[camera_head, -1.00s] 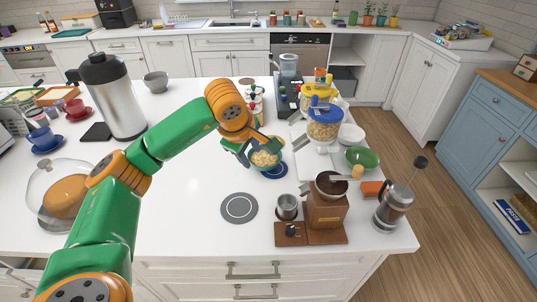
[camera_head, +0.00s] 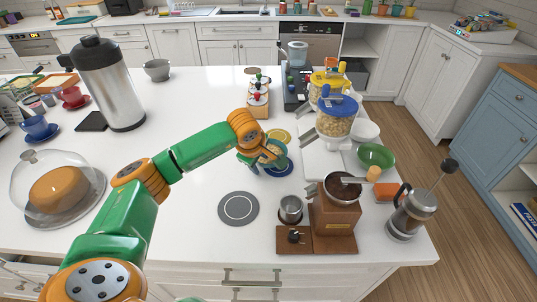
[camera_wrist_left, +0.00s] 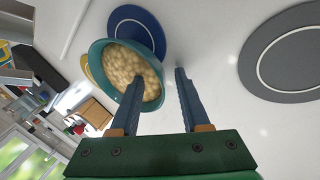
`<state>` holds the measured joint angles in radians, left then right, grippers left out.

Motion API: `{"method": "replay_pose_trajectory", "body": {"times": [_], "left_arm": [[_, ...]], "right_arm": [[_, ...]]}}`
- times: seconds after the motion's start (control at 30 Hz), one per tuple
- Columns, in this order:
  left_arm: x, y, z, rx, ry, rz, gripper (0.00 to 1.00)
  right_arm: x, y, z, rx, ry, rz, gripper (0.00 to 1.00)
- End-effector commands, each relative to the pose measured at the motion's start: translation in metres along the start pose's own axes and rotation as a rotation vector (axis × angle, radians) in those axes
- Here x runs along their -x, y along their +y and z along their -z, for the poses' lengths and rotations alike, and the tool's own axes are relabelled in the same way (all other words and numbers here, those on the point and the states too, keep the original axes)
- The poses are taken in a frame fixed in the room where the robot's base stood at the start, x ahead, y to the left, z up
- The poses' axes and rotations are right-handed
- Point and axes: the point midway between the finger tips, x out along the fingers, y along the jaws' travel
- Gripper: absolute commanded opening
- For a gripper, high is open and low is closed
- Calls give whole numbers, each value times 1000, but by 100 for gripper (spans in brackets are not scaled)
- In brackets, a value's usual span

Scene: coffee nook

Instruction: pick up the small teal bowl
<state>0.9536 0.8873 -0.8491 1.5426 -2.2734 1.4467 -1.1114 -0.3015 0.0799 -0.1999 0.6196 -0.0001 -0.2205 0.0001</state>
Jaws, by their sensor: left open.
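The small teal bowl (camera_wrist_left: 98,53) holds a heap of pale beige pieces and fills the upper left of the left wrist view. In the head view the bowl (camera_head: 274,153) is partly hidden by my left gripper (camera_head: 264,157). My left gripper is open. In the left wrist view (camera_wrist_left: 160,78) its left finger overlaps the bowl's opening and its right finger is outside the rim, so the near wall appears between them. Touch cannot be told. A round blue mat (camera_wrist_left: 153,27) lies beside and partly behind the bowl. My right gripper is not in view.
A grey round mat (camera_head: 238,208) lies nearer on the white counter. A coffee grinder (camera_head: 335,222), steel cup (camera_head: 290,208) and French press (camera_head: 410,215) stand to the right. A cereal dispenser (camera_head: 336,122) and green bowl (camera_head: 375,156) are beyond. The counter left of the mats is mostly clear.

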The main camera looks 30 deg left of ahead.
Motion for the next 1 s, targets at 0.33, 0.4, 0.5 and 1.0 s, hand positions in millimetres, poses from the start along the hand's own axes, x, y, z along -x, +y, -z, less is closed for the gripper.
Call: {"method": "replay_pose_trajectory", "body": {"times": [0.33, 0.4, 0.5, 1.0], "left_arm": [[0, 0, 0, 0, 0, 1, 0], [0, 0, 0, 0, 0, 1, 0], [0, 0, 0, 0, 0, 2, 0], [0, -1, 0, 0, 0, 4, 0]], "right_arm": [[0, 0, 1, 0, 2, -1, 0], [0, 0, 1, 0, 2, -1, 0], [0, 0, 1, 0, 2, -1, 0], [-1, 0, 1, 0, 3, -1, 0]]}}
